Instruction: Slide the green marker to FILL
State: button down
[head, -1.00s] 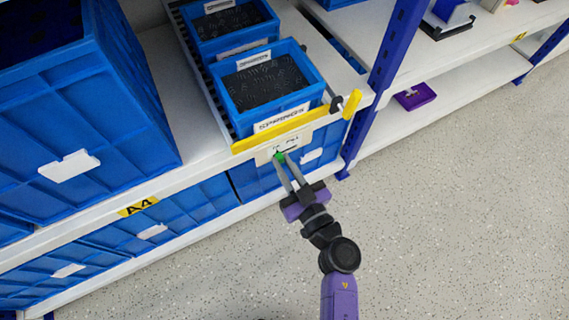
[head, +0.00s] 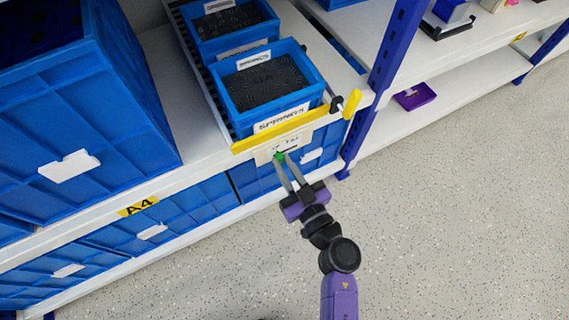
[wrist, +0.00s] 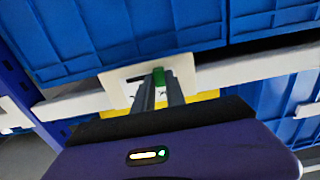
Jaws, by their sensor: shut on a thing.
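The green marker (head: 280,157) sits on a pale label plate (head: 263,156) fixed to the front of the shelf edge, below the yellow bar. My gripper (head: 282,160) reaches up to the plate and its fingers are shut on the marker. In the wrist view the green marker (wrist: 159,77) shows between the fingertips, against the pale plate (wrist: 118,84) with a dark slot to its left. The lettering on the plate is too small and partly covered, so I cannot tell which word the marker is at.
Blue bins with dark contents (head: 265,85) stand on the roller lane behind the yellow bar (head: 270,132). A yellow lever (head: 352,104) stands at the bar's right end. A large blue crate (head: 95,130) is at left. The floor at right (head: 450,220) is clear.

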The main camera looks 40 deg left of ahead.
jog(key=shift+w+d, duration=0.1)
jog(key=w, duration=0.1)
jog(key=w+d+p, duration=0.1)
jog(key=w, duration=0.1)
jog(key=shift+w+d+r+p, duration=0.15)
jog(key=shift+w+d+p, duration=0.05)
jog(key=shift+p, duration=0.1)
jog(key=shift+w+d, duration=0.25)
jog(key=shift+w, duration=0.3)
jog(key=c, duration=1.4)
grip_release()
jog(key=shift+o, duration=0.2)
jog(key=p+v, duration=0.3)
jog(key=v, duration=0.4)
jog(key=shift+s+d, duration=0.15)
jog(key=shift+d, duration=0.2)
